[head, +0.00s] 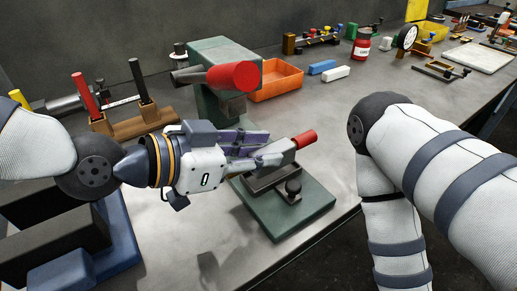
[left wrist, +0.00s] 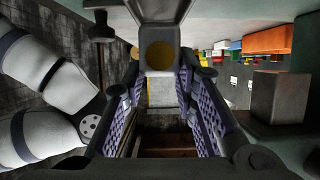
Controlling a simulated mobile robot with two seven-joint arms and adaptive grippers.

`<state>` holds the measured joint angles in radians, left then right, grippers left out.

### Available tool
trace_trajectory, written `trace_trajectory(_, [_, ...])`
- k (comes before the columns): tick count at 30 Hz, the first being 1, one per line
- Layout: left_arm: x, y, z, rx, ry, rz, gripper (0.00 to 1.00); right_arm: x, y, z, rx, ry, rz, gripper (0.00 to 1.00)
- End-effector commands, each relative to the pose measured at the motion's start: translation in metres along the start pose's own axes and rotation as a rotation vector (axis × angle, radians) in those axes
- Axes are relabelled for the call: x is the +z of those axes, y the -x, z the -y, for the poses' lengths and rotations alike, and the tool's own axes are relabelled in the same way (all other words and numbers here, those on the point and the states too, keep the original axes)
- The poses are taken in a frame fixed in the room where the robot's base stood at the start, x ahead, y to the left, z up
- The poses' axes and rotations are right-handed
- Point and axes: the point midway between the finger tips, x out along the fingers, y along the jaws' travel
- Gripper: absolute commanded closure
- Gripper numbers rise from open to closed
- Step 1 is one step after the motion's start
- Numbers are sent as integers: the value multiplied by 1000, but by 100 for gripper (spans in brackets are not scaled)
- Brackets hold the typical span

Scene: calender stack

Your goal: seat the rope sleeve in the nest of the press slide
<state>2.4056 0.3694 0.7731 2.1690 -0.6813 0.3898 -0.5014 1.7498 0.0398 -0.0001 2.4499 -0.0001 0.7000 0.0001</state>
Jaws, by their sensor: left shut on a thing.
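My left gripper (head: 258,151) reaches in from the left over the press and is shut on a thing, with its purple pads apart. In the left wrist view the pads of the left gripper (left wrist: 160,112) flank a dark gap with a pale patch. A grey part with a yellow disc (left wrist: 160,55) shows beyond. The press slide (head: 262,182) looks like the dark tray on a green base plate (head: 308,205). Its nest is not clearly visible. My right gripper is out of view.
The green press column (head: 213,55) and red cylinder (head: 234,75) rise behind my gripper. An orange bin (head: 277,88) is beyond. A wooden rack (head: 130,125) stands left.

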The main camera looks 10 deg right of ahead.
Motion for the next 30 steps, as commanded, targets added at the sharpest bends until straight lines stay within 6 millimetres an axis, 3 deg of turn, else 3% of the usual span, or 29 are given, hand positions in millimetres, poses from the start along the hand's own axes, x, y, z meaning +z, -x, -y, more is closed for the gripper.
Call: trace_trajectory(30, [18,-8,0,0,1,-1,100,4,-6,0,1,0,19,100])
